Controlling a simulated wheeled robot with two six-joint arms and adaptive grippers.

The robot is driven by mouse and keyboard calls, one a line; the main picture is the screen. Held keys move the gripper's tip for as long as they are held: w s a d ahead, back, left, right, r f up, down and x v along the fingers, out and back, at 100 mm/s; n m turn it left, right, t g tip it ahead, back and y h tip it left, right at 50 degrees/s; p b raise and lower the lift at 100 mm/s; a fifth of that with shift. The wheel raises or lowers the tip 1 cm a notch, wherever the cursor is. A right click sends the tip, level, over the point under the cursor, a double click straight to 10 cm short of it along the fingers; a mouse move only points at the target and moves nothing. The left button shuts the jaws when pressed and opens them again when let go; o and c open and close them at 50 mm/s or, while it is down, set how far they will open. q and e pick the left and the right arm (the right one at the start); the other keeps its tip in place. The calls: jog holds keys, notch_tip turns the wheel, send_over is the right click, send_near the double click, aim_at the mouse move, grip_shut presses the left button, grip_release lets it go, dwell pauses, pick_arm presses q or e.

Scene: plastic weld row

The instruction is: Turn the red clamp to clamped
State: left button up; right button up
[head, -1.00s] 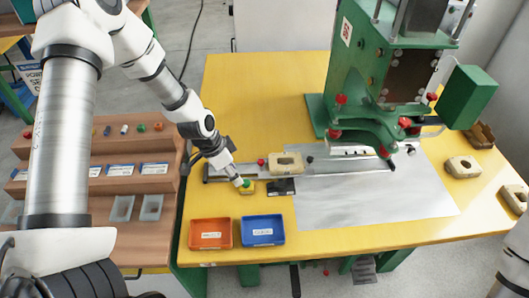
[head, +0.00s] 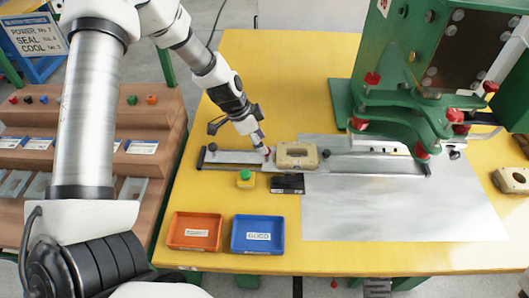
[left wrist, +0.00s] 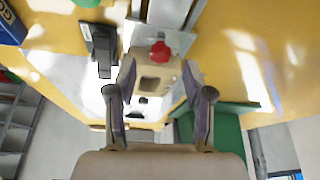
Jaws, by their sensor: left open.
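The red clamp shows as a small red knob (head: 268,152) on the metal rail (head: 235,157), just left of a beige block (head: 296,155). The left wrist view shows the red knob (left wrist: 160,50) at the edge of the beige block (left wrist: 150,76), beyond my fingertips. My left gripper (head: 262,145) is directly over the knob and partly covers it in the head view. Its two fingers (left wrist: 158,92) are apart with nothing held between them. I cannot tell whether a finger touches the knob. My right gripper is not in view.
A green button on a yellow box (head: 245,178) and a black device (head: 288,184) stand in front of the rail. An orange tray (head: 195,247) and a blue tray (head: 258,249) are nearer. The green press (head: 420,95) stands at the right. A metal sheet (head: 400,215) lies flat.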

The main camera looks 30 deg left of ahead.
pick_arm(q)
jog(key=shift+b+x, duration=0.4)
jog(key=shift+x, duration=0.75)
jog(key=shift+w+d+f, duration=0.1)
jog(key=shift+w+f, duration=0.1)
jog(key=shift+f, duration=0.25)
jog(key=shift+s+r, duration=0.1)
jog(key=shift+r, duration=0.05)
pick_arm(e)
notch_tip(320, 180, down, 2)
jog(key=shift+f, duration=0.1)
pick_arm(q)
grip_shut()
